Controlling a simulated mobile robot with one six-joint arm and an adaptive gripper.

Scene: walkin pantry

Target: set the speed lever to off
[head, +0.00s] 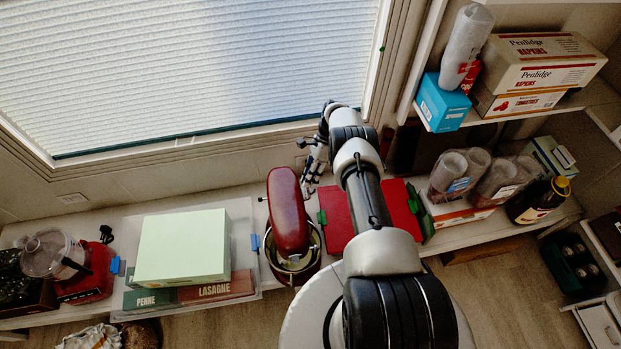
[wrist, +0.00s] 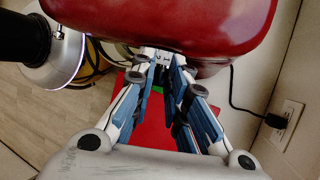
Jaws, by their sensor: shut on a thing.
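The red stand mixer (head: 288,208) stands on the counter below the window, with a metal bowl (head: 293,264) under its head. Its glossy red head (wrist: 165,22) fills the top of the wrist view. My gripper (head: 313,172) is at the right side of the mixer in the head view. In the wrist view my gripper (wrist: 165,66) has its fingertips close together at the lower edge of the mixer head, beside a small pale plate with dark marks (wrist: 162,57). The jaws are shut on the speed lever, which is mostly hidden between the fingertips.
A red flat box (head: 345,222) lies right of the mixer. A pale green box (head: 182,247) sits left of it, near a red food processor (head: 84,277). Cups and a dark bottle (head: 538,200) stand to the right. A wall outlet with a plugged cord (wrist: 285,122) is near.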

